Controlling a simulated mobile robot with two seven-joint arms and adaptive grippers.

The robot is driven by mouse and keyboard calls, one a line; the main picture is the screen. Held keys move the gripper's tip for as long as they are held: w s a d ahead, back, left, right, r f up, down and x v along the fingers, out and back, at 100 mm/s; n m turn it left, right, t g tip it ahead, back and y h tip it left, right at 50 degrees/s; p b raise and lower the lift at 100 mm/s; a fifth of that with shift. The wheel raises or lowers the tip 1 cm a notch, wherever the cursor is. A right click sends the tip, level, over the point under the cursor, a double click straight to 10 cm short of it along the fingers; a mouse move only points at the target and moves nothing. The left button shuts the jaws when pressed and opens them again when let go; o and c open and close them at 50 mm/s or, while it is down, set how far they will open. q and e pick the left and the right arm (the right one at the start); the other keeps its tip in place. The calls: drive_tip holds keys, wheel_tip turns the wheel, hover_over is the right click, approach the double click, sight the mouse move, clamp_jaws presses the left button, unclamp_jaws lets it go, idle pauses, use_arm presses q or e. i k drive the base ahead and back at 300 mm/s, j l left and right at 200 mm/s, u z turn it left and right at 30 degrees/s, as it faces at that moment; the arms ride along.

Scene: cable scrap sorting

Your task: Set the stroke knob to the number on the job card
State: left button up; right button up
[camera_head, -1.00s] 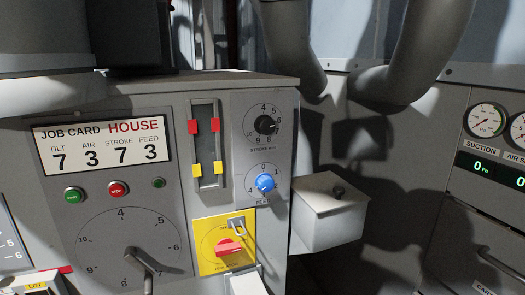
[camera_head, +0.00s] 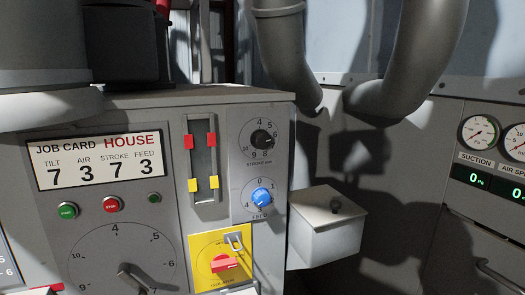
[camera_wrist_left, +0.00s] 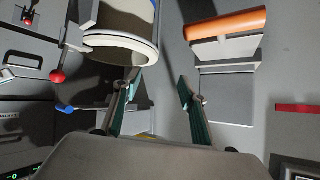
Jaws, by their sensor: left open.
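The job card (camera_head: 97,162) on the grey machine panel, in the head view, reads tilt 7, air 3, stroke 7, feed 3. The black stroke knob (camera_head: 262,138) sits upper right on that panel, inside a numbered dial. Its exact setting is too small to tell; the 7 on the dial is not legible. My left gripper (camera_wrist_left: 155,100) is open and empty in the left wrist view, its two green-edged fingers apart. It does not show in the head view, and the stroke knob cannot be made out in the wrist view. My right gripper is in neither view.
The blue feed knob (camera_head: 261,197) is just below the stroke knob. A red-on-yellow switch (camera_head: 222,263) is lower left, and a slide scale (camera_head: 203,160) is to the left. A grey box (camera_head: 327,230) juts out at right. An orange cylinder (camera_wrist_left: 225,25) shows in the wrist view.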

sight(260, 139)
drive_tip(key=k+j+z, duration=0.1)
drive_tip(key=j+z, duration=0.25)
drive_tip(key=k+j+z, duration=0.1)
drive_tip(key=z, duration=0.3)
drive_tip(key=j+u, duration=0.1)
drive_tip(key=u, duration=0.7)
drive_tip(key=j+u, duration=0.2)
drive_tip(key=u, duration=0.25)
drive_tip(key=j+u, duration=0.1)
drive_tip(key=u, duration=0.3)
